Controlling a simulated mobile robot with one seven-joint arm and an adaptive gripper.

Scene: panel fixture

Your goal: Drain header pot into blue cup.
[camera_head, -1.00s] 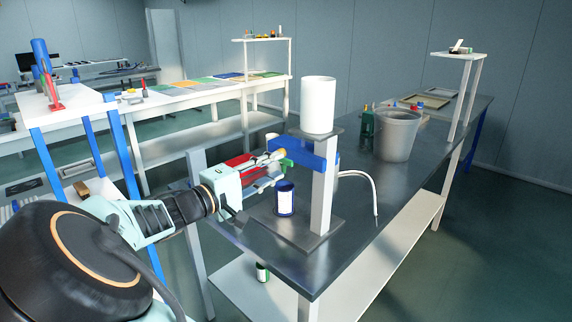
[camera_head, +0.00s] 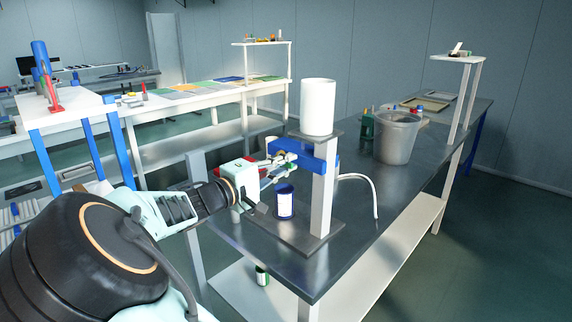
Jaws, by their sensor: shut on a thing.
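The white header pot (camera_head: 318,105) stands upright on the top plate of a post stand. A blue bracket (camera_head: 318,159) sits on the post below it, with a small valve (camera_head: 287,158) at its left end. The blue cup (camera_head: 285,203), with a white label, stands upright on the stand's base, below the valve and the gripper's reach. My gripper (camera_head: 277,166) comes in from the left and is shut at the valve, on what looks like its handle. The fingers partly hide the handle, so the exact grip is unclear. I see no liquid flowing.
A grey bucket (camera_head: 396,137) and a green bottle (camera_head: 367,125) stand further back on the dark table (camera_head: 345,240). A pale hose (camera_head: 365,182) curves down right of the post. A small can (camera_head: 262,274) is on the lower shelf. The table's front right is clear.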

